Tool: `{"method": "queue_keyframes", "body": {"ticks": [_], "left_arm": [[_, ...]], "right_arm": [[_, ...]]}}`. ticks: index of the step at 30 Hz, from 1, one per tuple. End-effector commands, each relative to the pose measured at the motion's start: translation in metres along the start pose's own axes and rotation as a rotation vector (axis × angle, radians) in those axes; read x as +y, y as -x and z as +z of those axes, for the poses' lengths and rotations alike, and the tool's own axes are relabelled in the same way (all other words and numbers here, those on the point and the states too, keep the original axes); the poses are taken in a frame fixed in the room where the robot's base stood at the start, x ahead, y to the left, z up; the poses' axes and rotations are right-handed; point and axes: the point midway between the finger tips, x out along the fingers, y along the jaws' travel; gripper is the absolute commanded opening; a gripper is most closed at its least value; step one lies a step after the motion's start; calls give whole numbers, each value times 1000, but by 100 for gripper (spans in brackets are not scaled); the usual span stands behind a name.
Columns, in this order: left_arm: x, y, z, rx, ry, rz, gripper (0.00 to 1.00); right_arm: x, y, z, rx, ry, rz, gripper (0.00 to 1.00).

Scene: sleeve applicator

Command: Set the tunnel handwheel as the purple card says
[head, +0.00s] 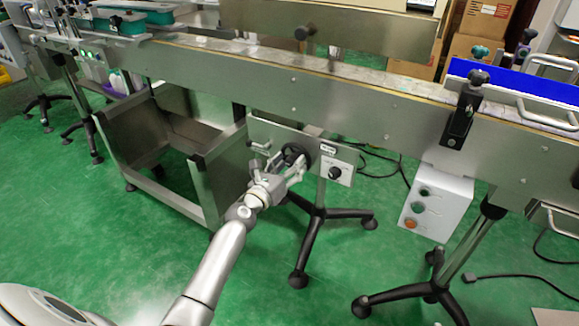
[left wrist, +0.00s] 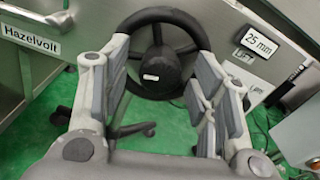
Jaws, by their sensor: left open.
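The black handwheel (head: 294,154) sits on a steel panel below the conveyor. In the left wrist view the handwheel (left wrist: 156,72) shows its rim, spokes and a hub with a small pale mark. My left gripper (head: 284,170) is in front of the handwheel. In the left wrist view the left gripper (left wrist: 161,68) is open, with one finger on each side of the wheel; I cannot tell whether they touch the rim. A white plate (left wrist: 258,42) right of the wheel reads "25 mm". I cannot make out a purple card. My right gripper is out of view.
The long steel conveyor (head: 290,80) runs above the wheel. A black knob (head: 335,173) is to the right of the wheel, and a button box (head: 435,200) hangs farther right. A steel frame (head: 165,150) stands to the left. A black-footed stand (head: 318,215) is below.

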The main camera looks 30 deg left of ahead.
Motion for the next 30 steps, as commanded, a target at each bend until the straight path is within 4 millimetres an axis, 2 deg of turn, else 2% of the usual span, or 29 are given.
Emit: {"method": "queue_keyframes", "body": {"ticks": [10, 21, 30], "left_arm": [[0, -3, 0, 1, -1, 0, 54], [0, -3, 0, 1, -1, 0, 8], [0, -3, 0, 1, -44, 0, 8]], "right_arm": [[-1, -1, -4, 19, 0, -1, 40], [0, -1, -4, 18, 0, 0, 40], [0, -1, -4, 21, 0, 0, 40]]}}
